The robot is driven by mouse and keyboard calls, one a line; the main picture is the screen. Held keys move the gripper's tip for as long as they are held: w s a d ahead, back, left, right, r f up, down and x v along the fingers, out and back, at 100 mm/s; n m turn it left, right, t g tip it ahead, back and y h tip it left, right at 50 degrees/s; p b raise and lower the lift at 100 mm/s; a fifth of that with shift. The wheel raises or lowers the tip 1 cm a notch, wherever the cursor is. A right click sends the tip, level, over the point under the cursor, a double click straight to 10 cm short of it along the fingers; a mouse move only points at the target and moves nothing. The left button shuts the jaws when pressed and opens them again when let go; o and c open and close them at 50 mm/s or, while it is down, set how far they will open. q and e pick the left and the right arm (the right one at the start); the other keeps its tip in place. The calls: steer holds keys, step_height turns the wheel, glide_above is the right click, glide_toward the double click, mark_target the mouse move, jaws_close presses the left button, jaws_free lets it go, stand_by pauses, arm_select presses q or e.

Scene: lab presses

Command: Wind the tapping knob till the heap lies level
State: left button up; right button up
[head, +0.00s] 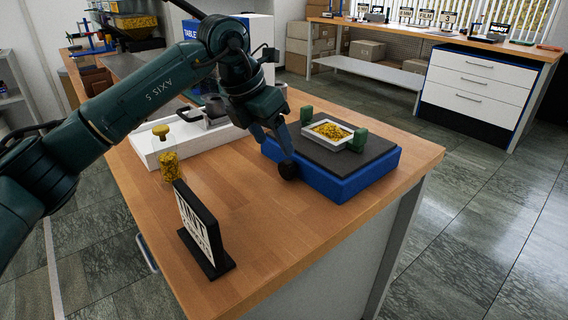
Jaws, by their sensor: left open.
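The tapping knob (288,170) is a small dark round knob on the near left side of a blue tapping base (345,184) with a dark top plate. On the plate sits a white square dish (345,144) between two green blocks. A heap of yellow granules (331,130) lies in the dish; it looks slightly mounded, though its exact level is hard to judge. My left gripper (277,148) points down at the knob, open, with its fingertips just above or beside it. I cannot tell whether they touch it. My right gripper is out of view.
A white tray (196,141) with dark items lies behind and left. A jar of yellow granules (169,166) stands at its near edge. A black sign (202,230) stands at the front left. The wooden bench (285,240) is clear in front of the base.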

mark_target(286, 165)
arm_select(q)
steer(key=x, duration=0.8)
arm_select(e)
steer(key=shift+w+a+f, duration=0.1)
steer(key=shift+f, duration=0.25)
arm_select(q)
steer(key=shift+c, duration=0.2)
steer(key=shift+b, duration=0.3)
steer(key=c, duration=0.9)
steer(key=shift+f+y+b, duration=0.1)
steer(key=shift+y+b, duration=0.2)
steer(key=shift+b, duration=0.05)
steer(key=shift+c, duration=0.2)
steer(key=t+y+b, duration=0.2)
steer(key=b, duration=0.1)
steer(key=shift+s+d+f+m, duration=0.1)
steer(key=shift+s+d+m, duration=0.1)
steer(key=shift+m, duration=0.2)
steer(key=shift+t, duration=0.4)
steer(key=shift+r, duration=0.25)
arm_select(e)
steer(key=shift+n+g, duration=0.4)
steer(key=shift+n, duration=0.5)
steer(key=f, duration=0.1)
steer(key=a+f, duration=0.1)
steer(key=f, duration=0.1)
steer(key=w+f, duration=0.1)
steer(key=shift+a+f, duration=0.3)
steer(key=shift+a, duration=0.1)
